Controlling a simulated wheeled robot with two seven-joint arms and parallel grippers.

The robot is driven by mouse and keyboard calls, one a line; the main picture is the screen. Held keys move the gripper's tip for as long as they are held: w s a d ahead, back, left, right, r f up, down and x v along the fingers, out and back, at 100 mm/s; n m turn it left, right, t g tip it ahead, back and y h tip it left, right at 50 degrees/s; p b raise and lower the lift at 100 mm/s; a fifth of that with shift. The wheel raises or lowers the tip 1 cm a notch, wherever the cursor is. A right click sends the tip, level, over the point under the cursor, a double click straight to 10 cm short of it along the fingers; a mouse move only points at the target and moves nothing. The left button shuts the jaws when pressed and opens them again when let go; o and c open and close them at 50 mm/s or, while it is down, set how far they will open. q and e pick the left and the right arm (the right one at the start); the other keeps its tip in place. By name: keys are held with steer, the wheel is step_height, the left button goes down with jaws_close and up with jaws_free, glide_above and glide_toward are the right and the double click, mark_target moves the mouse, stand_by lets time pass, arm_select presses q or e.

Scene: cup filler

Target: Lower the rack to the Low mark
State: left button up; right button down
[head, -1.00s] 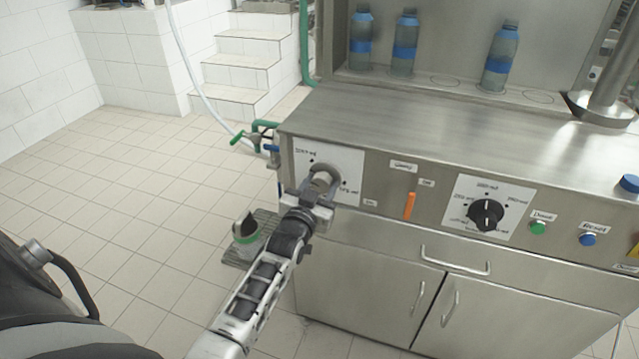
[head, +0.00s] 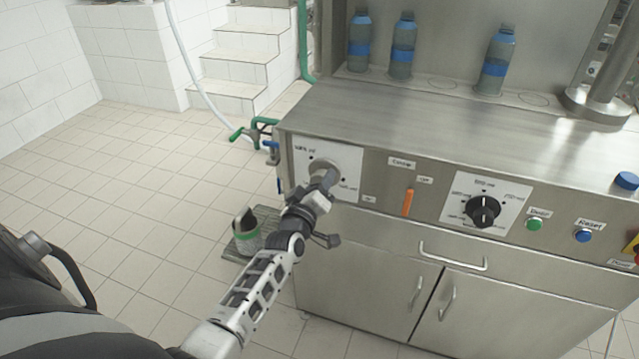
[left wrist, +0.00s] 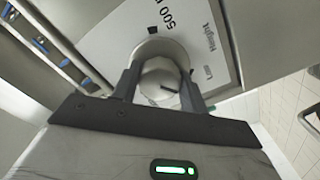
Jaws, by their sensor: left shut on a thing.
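A round grey knob (head: 323,170) sits on a white marked plate (head: 347,163) at the left end of the machine's front panel. In the left wrist view the knob (left wrist: 160,72) is between the two dark fingers of my left gripper (left wrist: 162,88), and the plate reads "Height" with a "500" mark and a partly cut-off mark starting with "L". In the head view my left gripper (head: 318,187) is shut on the knob from the front and covers part of it. The rack itself cannot be clearly made out. My right gripper is not in view.
An orange lever (head: 408,202), a black dial (head: 484,211), a green button (head: 534,224) and a blue button (head: 583,236) lie right along the panel. Blue-banded bottles (head: 403,50) stand behind. A green-handled valve (head: 250,135) is at the machine's left corner. The tiled floor at left is mostly clear.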

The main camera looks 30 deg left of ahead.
arm_select(q)
steer(key=shift+n, duration=1.7)
steer(key=shift+n, duration=0.3)
steer(key=o, duration=0.9)
steer(key=shift+o, duration=0.2)
steer(key=v, duration=1.6)
steer(key=shift+d+r, duration=0.1)
